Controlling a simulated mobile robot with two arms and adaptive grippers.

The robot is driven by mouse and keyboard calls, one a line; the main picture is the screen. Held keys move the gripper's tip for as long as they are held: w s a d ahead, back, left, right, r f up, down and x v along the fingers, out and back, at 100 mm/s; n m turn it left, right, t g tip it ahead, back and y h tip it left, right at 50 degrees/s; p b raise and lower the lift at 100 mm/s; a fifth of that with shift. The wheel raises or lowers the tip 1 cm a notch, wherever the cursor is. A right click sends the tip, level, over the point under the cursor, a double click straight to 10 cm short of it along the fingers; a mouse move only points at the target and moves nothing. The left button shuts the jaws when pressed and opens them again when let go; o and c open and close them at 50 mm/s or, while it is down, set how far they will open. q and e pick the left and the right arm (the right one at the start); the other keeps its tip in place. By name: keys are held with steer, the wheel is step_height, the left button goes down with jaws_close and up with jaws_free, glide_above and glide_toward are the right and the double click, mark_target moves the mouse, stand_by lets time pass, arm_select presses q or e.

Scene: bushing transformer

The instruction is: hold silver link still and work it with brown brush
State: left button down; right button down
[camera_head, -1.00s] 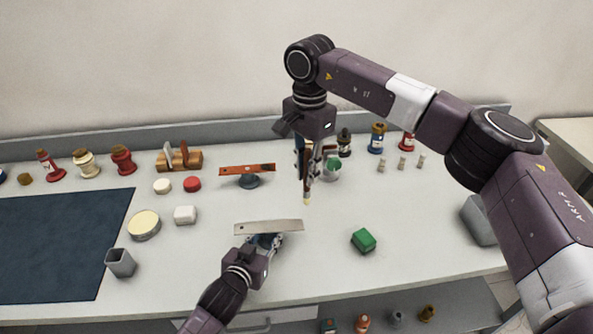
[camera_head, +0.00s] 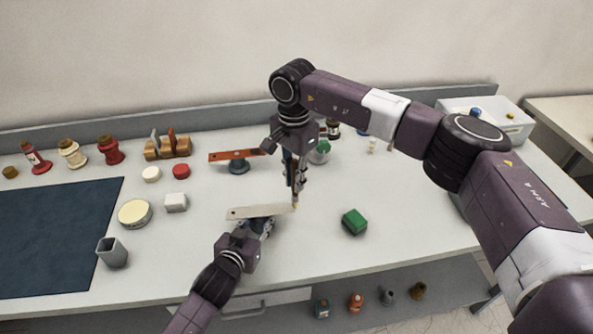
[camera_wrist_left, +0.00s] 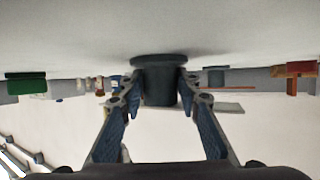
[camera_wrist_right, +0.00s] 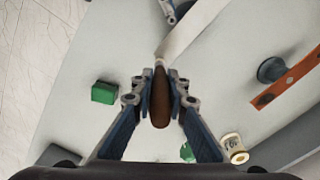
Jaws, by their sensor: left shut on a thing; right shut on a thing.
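The silver link (camera_head: 245,212) lies flat across a dark stand, above the front middle of the table. My left gripper (camera_head: 258,228) is below the link, shut on the dark post of the stand (camera_wrist_left: 160,85); the link also shows behind the post in the left wrist view (camera_wrist_left: 228,107). My right gripper (camera_head: 298,185) points down and is shut on the brown brush (camera_wrist_right: 160,98). The brush's pale tip (camera_head: 295,206) is at the link's right end. In the right wrist view the tip meets the end of the link (camera_wrist_right: 190,32); whether they touch is unclear.
A green block (camera_head: 354,222) lies to the right. An orange bar on a dark stand (camera_head: 235,156) is behind. A round tin (camera_head: 135,213), a white block (camera_head: 175,203) and a grey cup (camera_head: 112,252) are left, beside a dark mat (camera_head: 60,235). Bottles line the back.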

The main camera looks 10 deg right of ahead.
mark_target(296, 160)
steer(key=shift+a, duration=3.1)
steer(key=shift+d, duration=3.2)
steer(key=shift+d+r, duration=0.1)
steer(key=shift+r, duration=3.9)
